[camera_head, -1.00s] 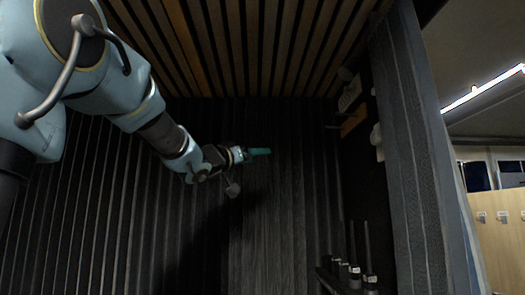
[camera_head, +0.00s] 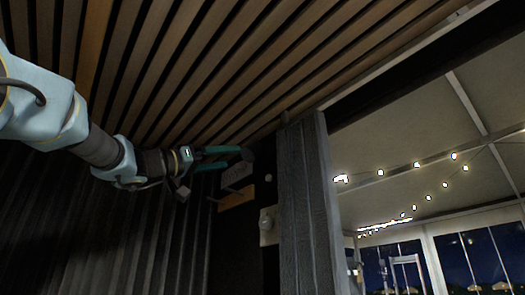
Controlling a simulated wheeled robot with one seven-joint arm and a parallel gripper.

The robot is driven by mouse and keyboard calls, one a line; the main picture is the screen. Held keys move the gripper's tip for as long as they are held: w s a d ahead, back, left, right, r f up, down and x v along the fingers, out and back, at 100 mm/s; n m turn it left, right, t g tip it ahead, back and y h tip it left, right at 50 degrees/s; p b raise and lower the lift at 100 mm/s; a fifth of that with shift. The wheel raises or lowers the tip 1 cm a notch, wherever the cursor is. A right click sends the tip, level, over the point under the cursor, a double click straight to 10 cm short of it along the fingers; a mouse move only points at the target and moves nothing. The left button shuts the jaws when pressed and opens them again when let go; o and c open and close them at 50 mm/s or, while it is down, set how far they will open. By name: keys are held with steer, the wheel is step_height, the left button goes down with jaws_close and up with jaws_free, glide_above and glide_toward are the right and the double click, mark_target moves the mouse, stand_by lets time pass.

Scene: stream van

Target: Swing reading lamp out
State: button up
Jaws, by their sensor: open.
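A small dark rounded piece, which looks like the reading lamp's head (camera_head: 248,155), shows high by the wall beside the post. Its arm and mount cannot be made out. My gripper (camera_head: 231,157) reaches in from the left with its two green fingers apart and pointing right. The fingertips overlap or sit close to the left side of the dark head in the picture. I cannot tell whether they touch it or how far apart they are in depth. Nothing shows held between the fingers.
A pale slotted fitting (camera_head: 237,173) and a wooden block (camera_head: 236,198) sit just below the fingertips. A dark ribbed post (camera_head: 305,200) stands to the right. The slatted wooden ceiling (camera_head: 190,60) is close above.

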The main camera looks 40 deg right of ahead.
mark_target(263, 152)
steer(key=shift+s+d+r+g, duration=0.15)
steer(key=shift+s+r+g, duration=0.15)
steer(key=shift+s, duration=0.1)
steer(key=shift+s+d+r+m+p, duration=0.1)
steer(key=shift+s+d+m+p, duration=0.05)
steer(key=shift+d+m+p, duration=0.15)
steer(key=p+x, duration=0.4)
steer(key=x, duration=0.5)
steer(key=shift+s+d, duration=0.1)
steer(key=shift+d, duration=0.05)
steer(key=shift+d+p, duration=0.35)
steer(key=shift+d, duration=0.05)
jaws_close()
